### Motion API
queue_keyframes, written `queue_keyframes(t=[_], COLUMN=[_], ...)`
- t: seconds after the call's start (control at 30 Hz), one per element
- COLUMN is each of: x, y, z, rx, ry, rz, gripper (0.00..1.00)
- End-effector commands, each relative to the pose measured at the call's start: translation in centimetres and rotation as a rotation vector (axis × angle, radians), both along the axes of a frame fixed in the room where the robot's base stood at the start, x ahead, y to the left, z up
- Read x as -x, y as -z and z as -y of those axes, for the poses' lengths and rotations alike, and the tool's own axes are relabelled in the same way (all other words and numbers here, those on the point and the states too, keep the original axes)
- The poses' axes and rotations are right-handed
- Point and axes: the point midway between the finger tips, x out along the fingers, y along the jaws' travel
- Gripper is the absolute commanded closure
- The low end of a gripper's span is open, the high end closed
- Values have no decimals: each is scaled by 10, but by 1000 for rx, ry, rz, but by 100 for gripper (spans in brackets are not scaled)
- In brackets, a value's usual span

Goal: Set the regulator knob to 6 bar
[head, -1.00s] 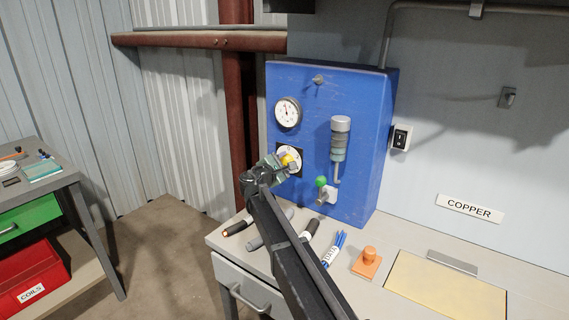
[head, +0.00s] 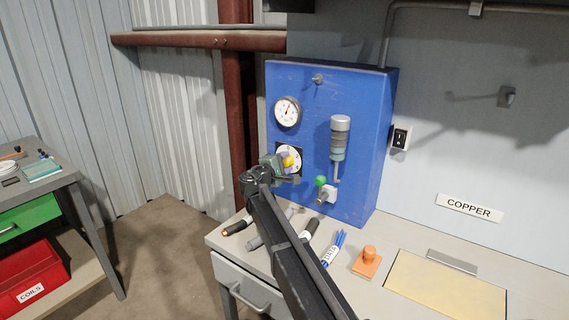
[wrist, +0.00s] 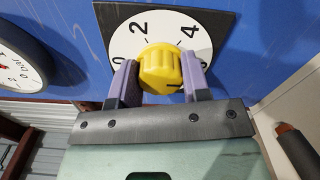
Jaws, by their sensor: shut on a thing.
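The yellow regulator knob (wrist: 158,65) sits at the centre of a white dial (wrist: 205,40) on a black square plate. The dial's 0, 2 and 4 show in the wrist view; its other numbers are hidden by the knob and gripper. My gripper (wrist: 158,82) is shut on the knob, one purple finger pad on each side. A small dark mark shows low on the knob, near the right finger. In the head view the knob (head: 288,161) is partly hidden by my gripper (head: 284,164). A round gauge (head: 287,111) with a red needle is above the dial; its reading is too small to tell.
The blue panel (head: 300,85) also carries a grey cylinder (head: 339,145) and a green-knobbed valve (head: 321,182) right of the dial. Below, cable pieces (head: 333,247) and an orange handled block (head: 367,262) lie on the bench, under my arm and to its right.

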Motion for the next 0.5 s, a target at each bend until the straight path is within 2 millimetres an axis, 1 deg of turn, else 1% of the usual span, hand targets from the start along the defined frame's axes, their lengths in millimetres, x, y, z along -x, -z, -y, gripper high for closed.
queue_keyframes(t=[0.2,0.23,0.37,0.4,0.5], x=[1,1,0,0,0], y=[0,0,0,0,0], z=[0,0,0,0,0], rx=[0,0,0,0,0], ry=[0,0,0,0,0], rz=[-1,-1,-1,-1,-1], gripper=[80,54,34,31,31])
